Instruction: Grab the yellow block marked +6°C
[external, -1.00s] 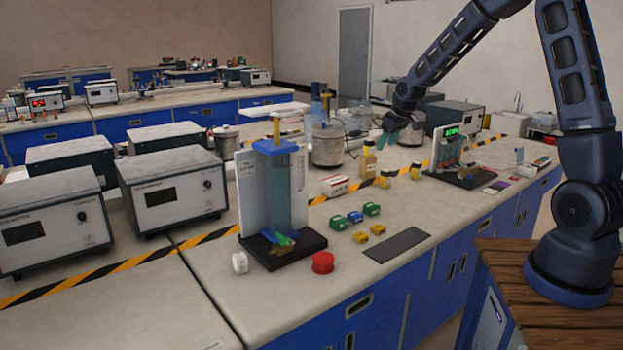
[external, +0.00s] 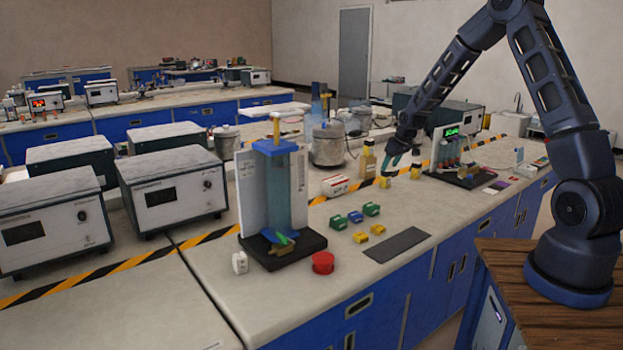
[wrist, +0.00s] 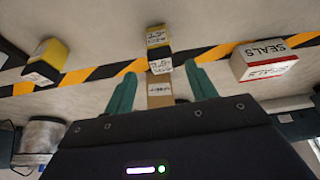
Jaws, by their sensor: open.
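Two yellow blocks with black parts and white labels stand near the striped tape. The other block (external: 417,172) is at the left of the wrist view (wrist: 45,62). Their label text is too small or blurred to read surely, so I cannot tell which is +6°C. My gripper (external: 396,158) is open and empty, with its two teal fingers (wrist: 161,84) spread above the bench near the blocks.
A red-and-white SEALS box (wrist: 263,58) lies to one side. Small green, blue and yellow pieces (external: 361,237) lie nearer, beside a dark mat (external: 397,243).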

